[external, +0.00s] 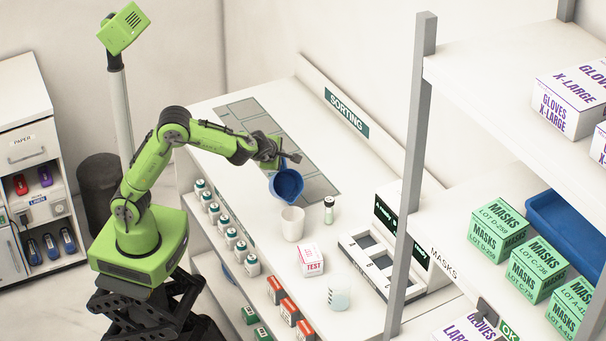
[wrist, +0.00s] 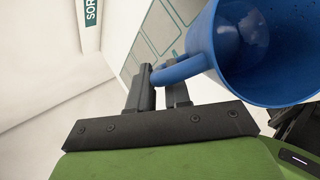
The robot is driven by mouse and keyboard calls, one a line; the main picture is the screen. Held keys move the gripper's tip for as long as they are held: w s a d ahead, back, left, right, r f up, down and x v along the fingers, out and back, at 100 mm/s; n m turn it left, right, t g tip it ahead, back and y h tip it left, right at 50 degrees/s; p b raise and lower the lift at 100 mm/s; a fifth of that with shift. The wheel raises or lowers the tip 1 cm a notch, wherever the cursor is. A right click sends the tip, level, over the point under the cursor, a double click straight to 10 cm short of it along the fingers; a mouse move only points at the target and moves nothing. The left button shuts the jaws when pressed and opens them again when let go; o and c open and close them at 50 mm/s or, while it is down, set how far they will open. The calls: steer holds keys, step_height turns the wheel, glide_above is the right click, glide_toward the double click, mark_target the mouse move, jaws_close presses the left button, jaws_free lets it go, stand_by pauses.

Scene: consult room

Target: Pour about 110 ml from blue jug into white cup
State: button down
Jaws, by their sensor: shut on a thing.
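The blue jug (external: 287,184) is held in the air above the counter, tilted with its open mouth toward the camera side. My gripper (external: 281,160) is shut on its handle. In the wrist view the jug (wrist: 262,50) fills the upper right, and my gripper's fingers (wrist: 160,90) pinch the handle. The jug's inside looks dark blue; I cannot tell how much liquid is in it. The white cup (external: 292,224) stands upright on the counter just below the jug, apart from it. No stream shows between them, and the cup's contents cannot be made out.
A TEST box (external: 311,260) and a beaker with pale blue liquid (external: 339,293) stand nearer the front. A compartment tray with a display (external: 392,262) and a grey shelf post (external: 410,180) are at the right.

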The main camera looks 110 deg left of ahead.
steer(key=shift+a+f+b, duration=0.1)
steer(key=shift+f+b, duration=0.2)
steer(key=shift+b, duration=0.3)
steer(key=shift+s+a+f+n+t+h+b, duration=0.35)
steer(key=shift+f+h+b, duration=0.25)
steer(key=shift+b, duration=0.4)
steer(key=shift+w+r, duration=0.1)
steer(key=shift+r, duration=0.1)
stand_by(0.4)
